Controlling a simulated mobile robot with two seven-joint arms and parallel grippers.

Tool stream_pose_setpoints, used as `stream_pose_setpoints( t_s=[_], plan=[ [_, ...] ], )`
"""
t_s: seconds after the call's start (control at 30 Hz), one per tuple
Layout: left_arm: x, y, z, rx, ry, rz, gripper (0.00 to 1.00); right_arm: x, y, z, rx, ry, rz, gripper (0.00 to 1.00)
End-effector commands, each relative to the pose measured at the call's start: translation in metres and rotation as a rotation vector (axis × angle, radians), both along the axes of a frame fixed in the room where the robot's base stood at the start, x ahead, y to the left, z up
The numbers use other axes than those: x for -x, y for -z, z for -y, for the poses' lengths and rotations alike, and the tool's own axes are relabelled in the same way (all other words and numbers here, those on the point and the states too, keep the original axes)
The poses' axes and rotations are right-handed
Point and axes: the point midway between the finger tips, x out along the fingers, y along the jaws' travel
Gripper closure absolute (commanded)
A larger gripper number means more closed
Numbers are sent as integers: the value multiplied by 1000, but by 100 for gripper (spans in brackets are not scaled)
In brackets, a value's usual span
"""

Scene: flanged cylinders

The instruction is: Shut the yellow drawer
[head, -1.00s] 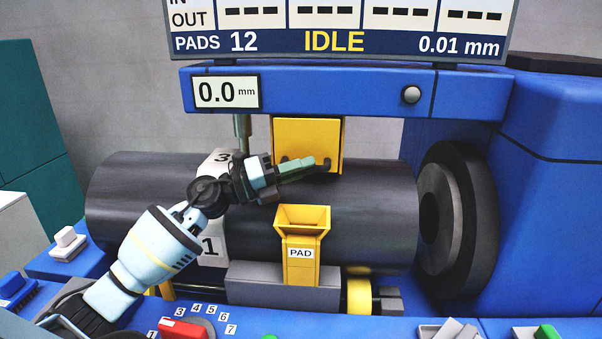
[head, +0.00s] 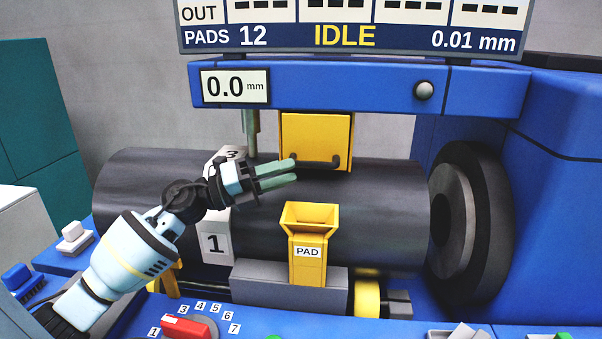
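The yellow drawer (head: 316,138) hangs below the blue crossbeam, above the dark cylinder. Its front faces me, with a dark handle along the lower edge. I cannot tell from this angle how far it stands out. My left gripper (head: 294,171) is in front of the cylinder, its fingers pointing right. The two green fingers are apart with nothing between them. My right gripper is not in view.
The dark cylinder (head: 370,205) lies across the machine, with a dark flange (head: 475,215) at right. A yellow PAD hopper (head: 308,262) stands in front. The blue crossbeam (head: 330,84) is above. A red selector (head: 186,327) sits at the front.

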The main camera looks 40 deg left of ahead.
Motion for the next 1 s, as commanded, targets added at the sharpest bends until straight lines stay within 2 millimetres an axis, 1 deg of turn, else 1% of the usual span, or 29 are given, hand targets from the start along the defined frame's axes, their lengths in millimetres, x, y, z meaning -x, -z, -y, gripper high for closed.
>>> stream_pose_setpoints(
  t_s=[0.03,0.07,0.3,1.0],
  plan=[
    [4,5,-4,0,-1,-5,64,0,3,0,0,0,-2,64],
    [7,5,-5,0,1,-5,64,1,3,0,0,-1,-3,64],
    [17,5,-13,0,0,0,64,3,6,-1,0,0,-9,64],
    [17,4,-14,0,1,1,64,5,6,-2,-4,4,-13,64]
  ],
)
